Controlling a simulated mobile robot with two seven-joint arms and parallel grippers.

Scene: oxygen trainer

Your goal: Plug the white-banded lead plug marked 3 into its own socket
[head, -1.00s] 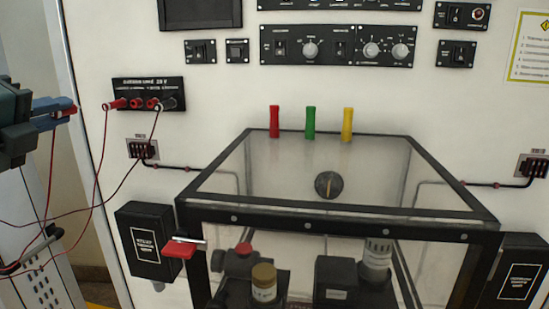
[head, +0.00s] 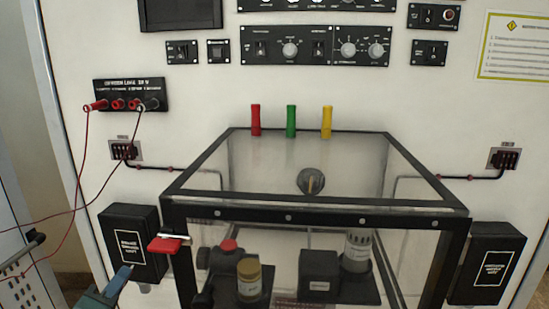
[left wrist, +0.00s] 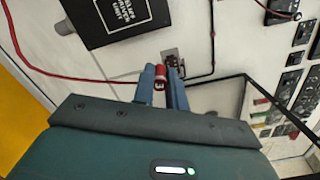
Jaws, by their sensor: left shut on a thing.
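My left gripper (head: 125,270) shows at the lower left of the head view, in front of the left black box. In the left wrist view its blue fingers (left wrist: 162,76) are shut on a red lead plug (left wrist: 160,84) with a pale mark that I cannot read. The plug is hidden in the head view. A dark strip (head: 130,85) at the upper left of the panel carries red and dark sockets, with leads at some of them. A small socket plate (head: 123,150) is below it; the plate (left wrist: 171,56) also shows beyond my fingertips in the wrist view. My right gripper is out of view.
A clear chamber with a black frame (head: 320,212) fills the middle and stands out from the panel. A red handle (head: 168,244) sticks out at its left, beside the black box (head: 118,213). Thin red leads (head: 75,190) hang across the left side.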

